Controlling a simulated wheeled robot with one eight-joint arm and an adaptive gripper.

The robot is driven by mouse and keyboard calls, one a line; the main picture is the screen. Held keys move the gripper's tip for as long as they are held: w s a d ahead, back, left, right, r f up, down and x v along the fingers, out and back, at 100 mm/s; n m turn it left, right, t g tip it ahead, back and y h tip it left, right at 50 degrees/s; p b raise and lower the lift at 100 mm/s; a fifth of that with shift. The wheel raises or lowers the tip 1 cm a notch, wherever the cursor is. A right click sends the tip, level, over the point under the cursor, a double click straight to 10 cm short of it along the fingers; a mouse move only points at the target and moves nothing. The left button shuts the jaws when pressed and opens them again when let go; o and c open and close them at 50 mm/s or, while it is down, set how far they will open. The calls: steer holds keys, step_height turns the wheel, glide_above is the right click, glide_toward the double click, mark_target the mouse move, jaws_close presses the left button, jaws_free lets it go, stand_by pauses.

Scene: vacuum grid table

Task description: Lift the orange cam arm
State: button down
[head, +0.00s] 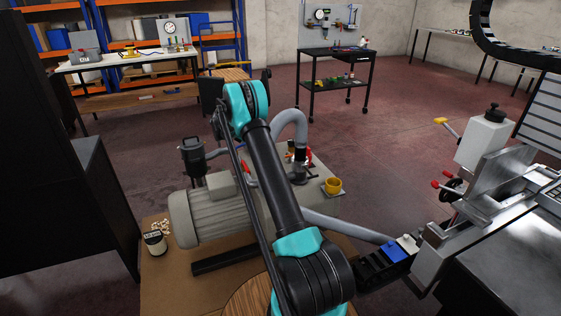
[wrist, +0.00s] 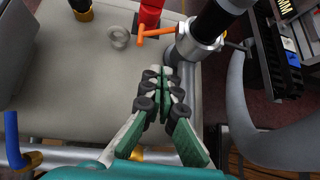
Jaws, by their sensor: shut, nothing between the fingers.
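The orange cam arm (wrist: 155,33) shows in the wrist view as a short T-shaped lever. It sticks out to the left from a silver collar (wrist: 200,45) at the end of a black fitting. My gripper (wrist: 164,75) is shut and empty below the cam arm in the picture, with a gap between them. The fingertips are over the grey surface near its right edge. In the head view my arm reaches over the pump unit, and I cannot make out my fingertips or the cam arm there.
A red part (wrist: 150,12) stands just behind the cam arm. A thick grey hose (wrist: 255,125) curves on the right.

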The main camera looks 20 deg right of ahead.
steer(key=w+f+n+g+h, duration=0.1)
steer(key=w+f+n+h, duration=0.2)
steer(key=f, duration=0.5)
steer(key=shift+g+y, duration=0.3)
steer(key=shift+y, duration=0.2)
steer(key=x, duration=0.7)
steer(key=w+x, duration=0.1)
steer(key=x, duration=0.2)
steer(key=shift+w+d+r, duration=0.1)
steer(key=shift+d+r, duration=0.15)
steer(key=shift+d, duration=0.2)
steer(key=shift+r, duration=0.1)
